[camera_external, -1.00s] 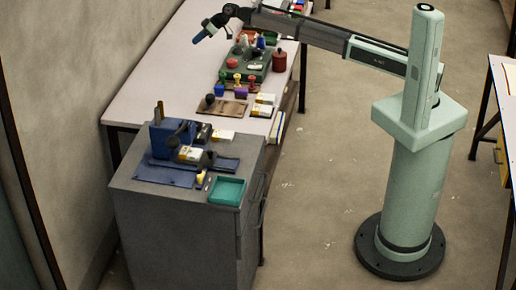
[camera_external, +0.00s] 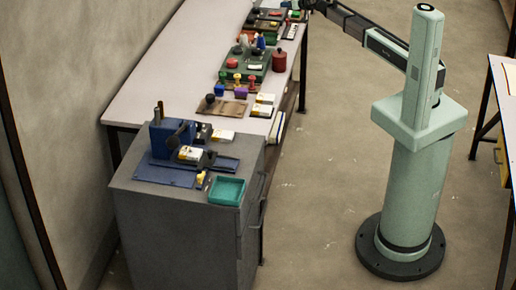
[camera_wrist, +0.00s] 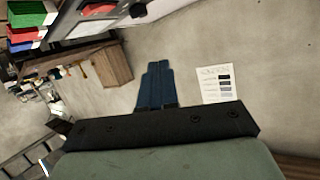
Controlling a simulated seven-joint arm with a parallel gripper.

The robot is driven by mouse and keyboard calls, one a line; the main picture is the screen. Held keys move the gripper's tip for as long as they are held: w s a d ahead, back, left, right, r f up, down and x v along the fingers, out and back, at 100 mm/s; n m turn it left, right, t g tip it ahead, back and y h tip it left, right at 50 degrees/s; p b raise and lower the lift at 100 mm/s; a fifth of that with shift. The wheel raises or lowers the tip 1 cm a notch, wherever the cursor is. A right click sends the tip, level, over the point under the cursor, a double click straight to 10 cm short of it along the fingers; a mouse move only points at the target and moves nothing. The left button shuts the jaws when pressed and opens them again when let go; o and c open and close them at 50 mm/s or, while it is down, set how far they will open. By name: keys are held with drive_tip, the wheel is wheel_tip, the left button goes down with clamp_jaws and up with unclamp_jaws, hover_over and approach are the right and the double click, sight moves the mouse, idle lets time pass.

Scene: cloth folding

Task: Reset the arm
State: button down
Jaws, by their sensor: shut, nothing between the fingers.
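My gripper (camera_wrist: 158,66) shows in the wrist view as blue fingers side by side, closed with nothing between them. It points away over a pale, plain surface and touches nothing visible. In the external view my arm reaches up and left from its pale green column to the top edge. The wrist is at that edge above the far end of the long table (camera_external: 165,75), and the fingers cannot be made out there.
A green tray (camera_external: 258,72), a red canister (camera_external: 279,62) and stamps stand on the table. A grey cabinet (camera_external: 180,235) in front carries a blue device (camera_external: 165,140) and a teal tray (camera_external: 227,190). A printed sheet (camera_wrist: 217,85) shows in the wrist view. Floor around my base is clear.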

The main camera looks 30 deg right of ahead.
drive_tip(key=s+d+f+m+h, duration=0.2)
drive_tip(key=s+d, duration=0.1)
drive_tip(key=d, duration=0.7)
drive_tip(key=s+d+f+g, duration=0.1)
drive_tip(key=s+d+f, duration=0.15)
drive_tip(key=f, duration=0.35)
drive_tip(key=s+d+f, duration=0.2)
drive_tip(key=s+f, duration=0.2)
drive_tip(key=f, duration=0.2)
drive_tip(key=s+a+f+g, duration=0.3)
drive_tip(key=s+f+g, duration=0.1)
drive_tip(key=s+f, duration=0.7)
drive_tip(key=s+a+f+g, duration=0.35)
drive_tip(key=s+f, duration=0.55)
drive_tip(key=f, duration=0.3)
drive_tip(key=s+a+f+g, duration=0.1)
drive_tip(key=s+f+g, duration=0.1)
drive_tip(key=s+f, duration=0.35)
drive_tip(key=s+a+f+g, duration=0.1)
drive_tip(key=s+f+g, duration=0.1)
drive_tip(key=s, duration=0.7)
drive_tip(key=s+a+f+g, duration=0.15)
drive_tip(key=s+f, duration=0.25)
drive_tip(key=s, duration=0.4)
drive_tip(key=s+d+f+g+h, duration=0.2)
drive_tip(key=s+g, duration=0.4)
drive_tip(key=s, duration=1.4)
drive_tip(key=shift+d+f, duration=0.15)
drive_tip(key=shift+w, duration=0.1)
